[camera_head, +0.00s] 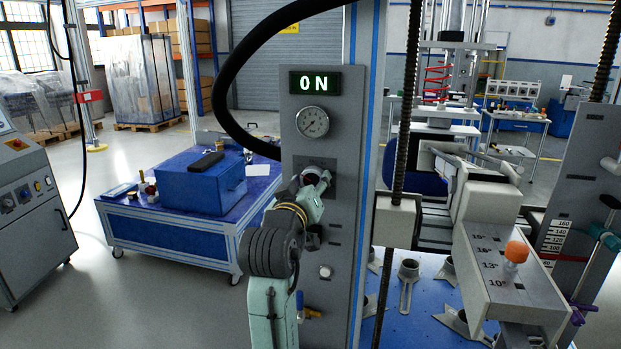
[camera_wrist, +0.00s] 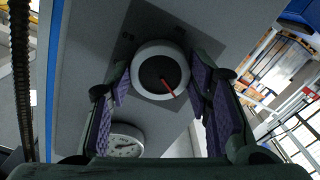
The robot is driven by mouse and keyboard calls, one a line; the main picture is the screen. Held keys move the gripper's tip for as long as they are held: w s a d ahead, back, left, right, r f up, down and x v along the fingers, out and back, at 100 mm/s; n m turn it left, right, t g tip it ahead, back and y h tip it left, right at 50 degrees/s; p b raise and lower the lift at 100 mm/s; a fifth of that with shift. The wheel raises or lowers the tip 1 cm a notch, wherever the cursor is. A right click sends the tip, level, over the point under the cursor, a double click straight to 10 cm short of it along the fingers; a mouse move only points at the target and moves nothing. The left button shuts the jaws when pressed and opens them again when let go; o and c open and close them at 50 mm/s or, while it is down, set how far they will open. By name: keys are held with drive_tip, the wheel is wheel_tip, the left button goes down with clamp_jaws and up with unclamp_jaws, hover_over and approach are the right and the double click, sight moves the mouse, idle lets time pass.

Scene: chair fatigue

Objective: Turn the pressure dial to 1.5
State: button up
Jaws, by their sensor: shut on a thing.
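The pressure dial (camera_wrist: 158,72) is a round knob with a white rim, a dark face and a red pointer. In the wrist view the pointer aims toward the lower right. My gripper (camera_wrist: 160,86) is shut on the dial, with a purple-padded finger at each side. In the head view the dial (camera_head: 311,178) is partly hidden by my gripper (camera_head: 314,184). A round pressure gauge (camera_head: 312,122) sits on the grey panel above the dial and also shows in the wrist view (camera_wrist: 126,140). Its reading is too small to tell.
A green ON display (camera_head: 315,82) tops the grey panel (camera_head: 340,235). A thick black hose (camera_head: 235,85) curves left of it. The test machine with a threaded rod (camera_head: 400,120) stands right. A blue box (camera_head: 203,183) sits on a blue cart behind left.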

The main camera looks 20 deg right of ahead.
drive_tip(key=shift+n+p, duration=0.35)
drive_tip(key=shift+n, duration=0.55)
drive_tip(key=o, duration=1.1)
drive_tip(key=shift+o, duration=0.2)
drive_tip(key=v, duration=1.2)
